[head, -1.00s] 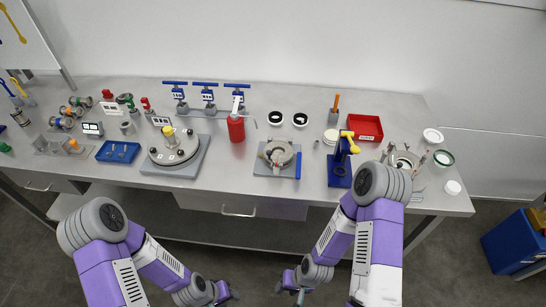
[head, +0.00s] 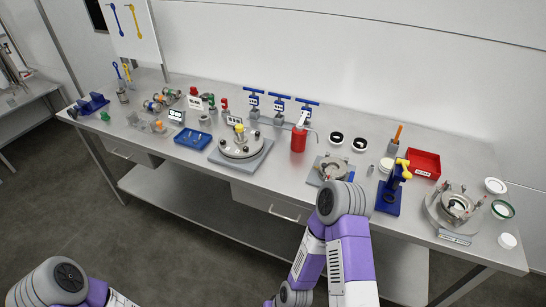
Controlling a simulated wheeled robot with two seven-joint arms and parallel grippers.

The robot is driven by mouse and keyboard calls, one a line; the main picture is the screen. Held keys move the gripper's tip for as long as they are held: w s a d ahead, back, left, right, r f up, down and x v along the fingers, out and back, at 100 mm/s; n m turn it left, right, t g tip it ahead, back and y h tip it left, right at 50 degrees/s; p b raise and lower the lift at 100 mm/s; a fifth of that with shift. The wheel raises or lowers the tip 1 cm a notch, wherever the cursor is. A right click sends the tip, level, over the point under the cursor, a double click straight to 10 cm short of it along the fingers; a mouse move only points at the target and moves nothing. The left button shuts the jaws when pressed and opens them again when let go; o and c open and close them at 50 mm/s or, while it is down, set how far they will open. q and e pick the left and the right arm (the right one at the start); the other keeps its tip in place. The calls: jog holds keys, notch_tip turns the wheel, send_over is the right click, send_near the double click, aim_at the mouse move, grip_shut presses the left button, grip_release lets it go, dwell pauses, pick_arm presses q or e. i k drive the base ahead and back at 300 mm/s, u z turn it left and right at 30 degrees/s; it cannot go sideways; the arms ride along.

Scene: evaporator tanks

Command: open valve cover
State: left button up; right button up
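I cannot tell for sure which fitting is the valve with the cover. A round metal unit with a closed lid and a yellow knob (head: 241,143) sits on a grey base plate (head: 226,160) left of the table's middle. An open ring-shaped metal fitting (head: 331,168) sits on another plate near the middle. A larger round fitting with upright clamps (head: 456,204) stands at the right end. My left arm shows only at the bottom left and my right arm hangs in front of the table. Both grippers are out of the picture.
The long steel table (head: 300,200) has a drawer below. Behind stand blue-handled valves (head: 280,103) and a red bottle (head: 299,138). A blue stand with a yellow handle (head: 389,192), a red tray (head: 424,163) and a blue tray (head: 193,138) also occupy it. The floor in front is clear.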

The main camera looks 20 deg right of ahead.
aim_at(337, 159)
jog(key=u, duration=0.45)
jog(key=i, duration=0.9)
jog(key=z, duration=1.3)
